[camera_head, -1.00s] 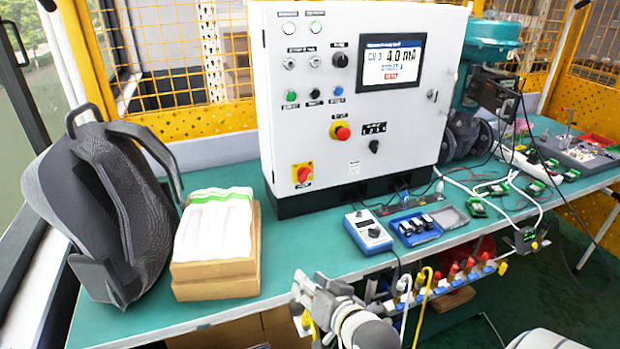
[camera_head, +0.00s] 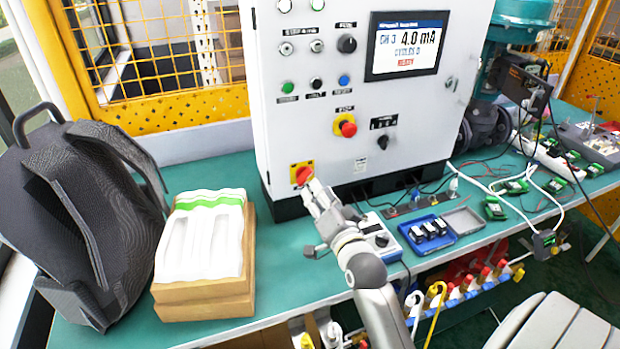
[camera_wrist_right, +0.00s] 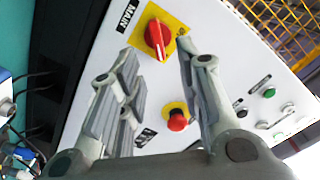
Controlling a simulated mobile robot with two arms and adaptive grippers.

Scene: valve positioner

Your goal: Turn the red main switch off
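The red main switch (camera_head: 302,176) is a red rotary handle on a yellow square plate, low on the left of the white cabinet front (camera_head: 400,165). In the right wrist view the switch (camera_wrist_right: 157,36) shows beside a black MAIN label. My right gripper (camera_head: 314,190) is close in front of the switch in the head view and partly covers its plate. In the right wrist view its two fingers (camera_wrist_right: 158,72) are spread apart, with the switch showing beyond and between their tips. Nothing is between the fingers. My left gripper is not seen.
A red emergency button (camera_head: 348,129) on a yellow ring sits above right of the switch. A handheld blue-grey device (camera_head: 377,238) and a blue tray (camera_head: 428,233) lie right of my arm. A backpack (camera_head: 85,215) and boxes (camera_head: 205,290) stand left.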

